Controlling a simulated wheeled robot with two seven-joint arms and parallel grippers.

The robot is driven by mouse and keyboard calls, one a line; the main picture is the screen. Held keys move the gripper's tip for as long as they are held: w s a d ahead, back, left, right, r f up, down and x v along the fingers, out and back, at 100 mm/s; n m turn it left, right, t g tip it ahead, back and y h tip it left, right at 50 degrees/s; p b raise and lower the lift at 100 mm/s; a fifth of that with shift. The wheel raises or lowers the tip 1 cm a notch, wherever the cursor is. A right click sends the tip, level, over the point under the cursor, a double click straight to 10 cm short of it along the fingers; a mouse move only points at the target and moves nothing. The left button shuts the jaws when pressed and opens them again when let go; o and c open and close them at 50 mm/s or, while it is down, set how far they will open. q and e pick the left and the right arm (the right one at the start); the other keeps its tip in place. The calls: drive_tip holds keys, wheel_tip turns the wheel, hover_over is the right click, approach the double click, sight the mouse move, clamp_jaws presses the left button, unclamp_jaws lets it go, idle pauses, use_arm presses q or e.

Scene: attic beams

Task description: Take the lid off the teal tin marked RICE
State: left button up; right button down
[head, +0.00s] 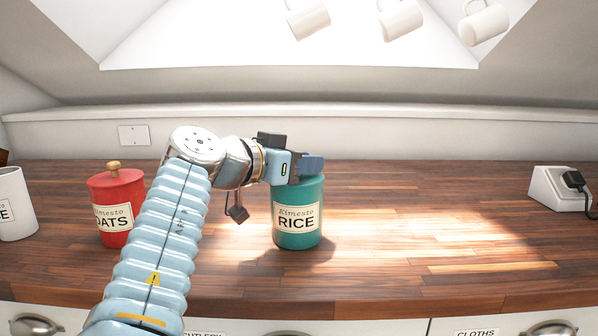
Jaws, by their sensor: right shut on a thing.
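My right gripper (307,165) reaches across from the left and is shut at the top of the lid. The lid's knob is hidden behind the fingers. I cannot see a gap between lid and tin. My left gripper is not in view.
A red tin marked OATS (118,188) with a wooden knob stands left of my arm. A white jar (14,205) is at the far left edge. A white socket box with a plug (553,188) is at the right. Worktop between the teal tin and socket is clear. White mugs (400,20) hang above.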

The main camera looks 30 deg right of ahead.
drive_tip(key=shift+r, duration=0.1)
drive_tip(key=shift+r, duration=0.25)
wheel_tip(320, 180, up, 3)
drive_tip(key=shift+f, duration=0.15)
drive_tip(key=s+a+r, duration=0.9)
drive_tip(key=a, duration=0.1)
drive_tip(key=shift+s+a+r, duration=0.2)
drive_tip(key=shift+r, duration=0.1)
